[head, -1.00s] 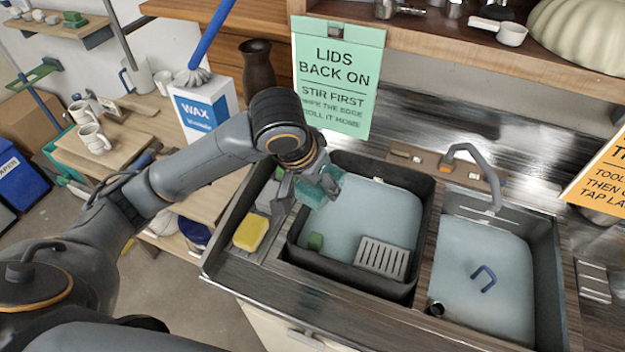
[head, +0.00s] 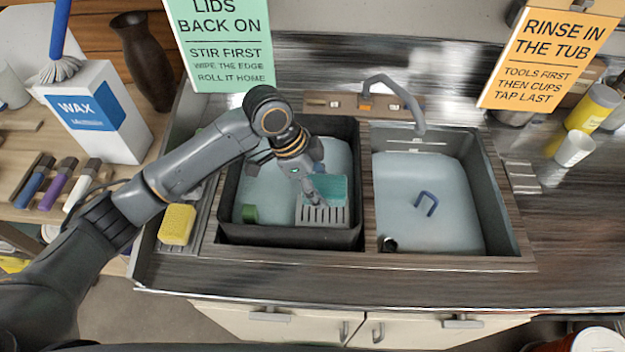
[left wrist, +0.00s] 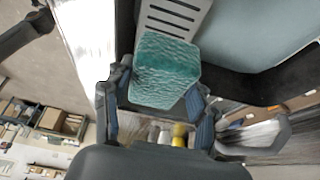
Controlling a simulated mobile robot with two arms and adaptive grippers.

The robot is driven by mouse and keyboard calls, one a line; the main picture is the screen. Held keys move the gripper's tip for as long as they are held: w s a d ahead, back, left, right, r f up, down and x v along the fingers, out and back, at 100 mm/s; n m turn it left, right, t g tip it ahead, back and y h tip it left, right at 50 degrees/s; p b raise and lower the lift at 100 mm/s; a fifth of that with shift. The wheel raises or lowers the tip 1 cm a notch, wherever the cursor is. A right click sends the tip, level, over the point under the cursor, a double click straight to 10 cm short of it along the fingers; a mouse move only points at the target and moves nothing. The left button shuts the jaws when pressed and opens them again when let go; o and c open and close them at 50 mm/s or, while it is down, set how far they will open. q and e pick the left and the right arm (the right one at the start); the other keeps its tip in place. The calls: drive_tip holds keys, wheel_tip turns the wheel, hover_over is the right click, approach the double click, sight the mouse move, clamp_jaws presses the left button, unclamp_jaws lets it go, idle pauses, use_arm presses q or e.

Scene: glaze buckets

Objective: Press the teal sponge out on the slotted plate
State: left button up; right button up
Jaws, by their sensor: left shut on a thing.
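The teal sponge (head: 328,187) is in my left gripper (head: 314,198), which is shut on it. It is over the slotted plate (head: 322,215), a light grey plate at the front right of the left, dark-walled basin. In the left wrist view the teal sponge (left wrist: 165,70) sits between the two fingers of my left gripper (left wrist: 158,108), with the slotted plate (left wrist: 172,20) just beyond it. I cannot tell whether the sponge touches the plate. My right gripper is in neither view.
The left basin (head: 226,195) holds pale water and a green block (head: 249,214). The right basin (head: 495,205) holds water and a blue handle (head: 427,203). A tap (head: 400,95) stands behind. A yellow sponge (head: 177,224) lies left of the basins. The counter at right is mostly clear.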

sight(321, 211)
use_arm(q)
drive_tip(key=shift+f+b, duration=1.9)
drive_tip(key=shift+b, duration=0.05)
drive_tip(key=shift+f, duration=0.9)
drive_tip(key=shift+f, duration=0.15)
drive_tip(key=shift+s+f+b, duration=0.1)
drive_tip(key=shift+f+b, duration=0.5)
drive_tip(key=shift+f, duration=0.45)
drive_tip(key=shift+f+p, duration=0.1)
drive_tip(key=shift+p, duration=0.65)
idle(2.1)
idle(0.3)
wheel_tip(321, 211, up, 7)
drive_tip(key=p, duration=0.7)
